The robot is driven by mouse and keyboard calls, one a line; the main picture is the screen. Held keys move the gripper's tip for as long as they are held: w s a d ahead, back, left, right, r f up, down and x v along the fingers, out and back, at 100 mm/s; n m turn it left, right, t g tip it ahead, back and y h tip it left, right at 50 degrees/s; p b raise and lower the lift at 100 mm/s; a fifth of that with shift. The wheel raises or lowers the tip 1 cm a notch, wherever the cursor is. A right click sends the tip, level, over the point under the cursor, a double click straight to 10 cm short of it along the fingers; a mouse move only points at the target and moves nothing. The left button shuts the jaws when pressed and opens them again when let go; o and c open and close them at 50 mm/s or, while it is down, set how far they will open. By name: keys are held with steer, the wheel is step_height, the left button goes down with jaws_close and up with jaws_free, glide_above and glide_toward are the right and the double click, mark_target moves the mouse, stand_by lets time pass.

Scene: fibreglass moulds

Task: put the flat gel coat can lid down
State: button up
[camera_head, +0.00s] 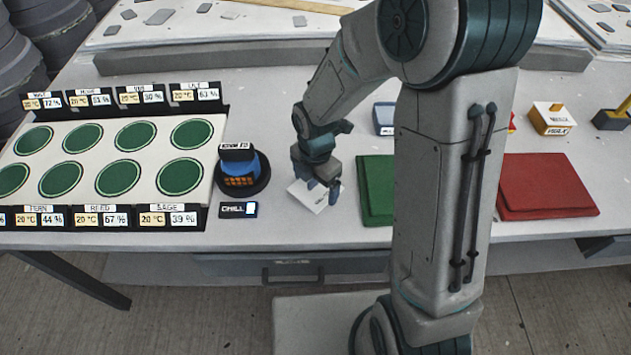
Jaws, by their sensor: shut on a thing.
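My gripper (323,184) points down over the bench, left of the green mat. It is shut on a flat, pale, squarish piece (308,197) with dark print, the only thing at its fingertips. I take this piece as the flat gel coat can lid, though its shape is partly hidden by the fingers. It sits low, close to the bench top; I cannot tell whether it touches.
A white board with green discs (180,176) and label strips lies left. A blue device (240,173) on a black base and a CHILL sign (238,210) stand nearby. Right are a green mat (375,190), red mat (545,186) and wax box (552,119). My arm hides part of the bench.

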mark_target(316, 189)
steer(key=shift+f, duration=0.2)
steer(key=o, duration=0.7)
steer(key=shift+r, duration=0.1)
step_height(316, 189, up, 12)
steer(key=p, duration=0.1)
steer(key=s+d+r+m+t, duration=0.1)
steer(key=s+d+r+m, duration=0.2)
steer(key=m, duration=1)
steer(key=s+d+r+m+t, duration=0.2)
steer(key=s+d+r+m, duration=0.2)
steer(key=s+d+m, duration=0.5)
steer(key=shift+s+m, duration=0.2)
steer(key=shift+m, duration=2.2)
